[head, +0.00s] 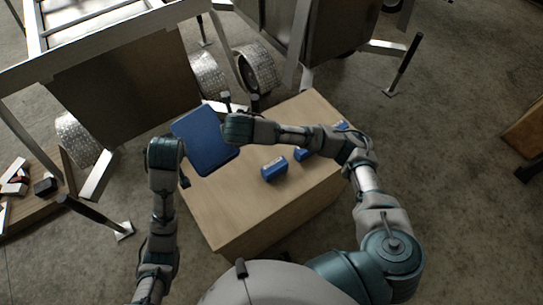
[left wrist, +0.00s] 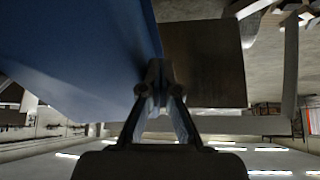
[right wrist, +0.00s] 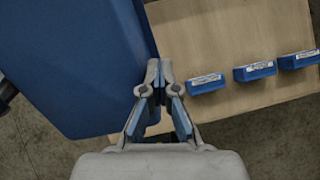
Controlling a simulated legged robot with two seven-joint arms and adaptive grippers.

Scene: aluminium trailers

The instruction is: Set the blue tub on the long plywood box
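The blue tub (head: 203,138) hangs over the far left end of the long plywood box (head: 240,205) in the head view, between my two grippers. Its broad blue side also fills the upper left of the left wrist view (left wrist: 65,55) and of the right wrist view (right wrist: 70,60). My left gripper (left wrist: 160,80) has its fingertips closed together on the tub's edge. My right gripper (right wrist: 155,72) is likewise closed on the opposite edge. In the head view my wrists hide most of both grippers. The tub looks raised, but the gap beneath it is hidden.
Several small blue labelled boxes, including a near one (head: 274,169), stand in a row on the right part of the plywood top. The top's near left part is clear. A trailer with wheels (head: 255,68) stands just behind. Another wooden surface (head: 40,200) with loose items lies left.

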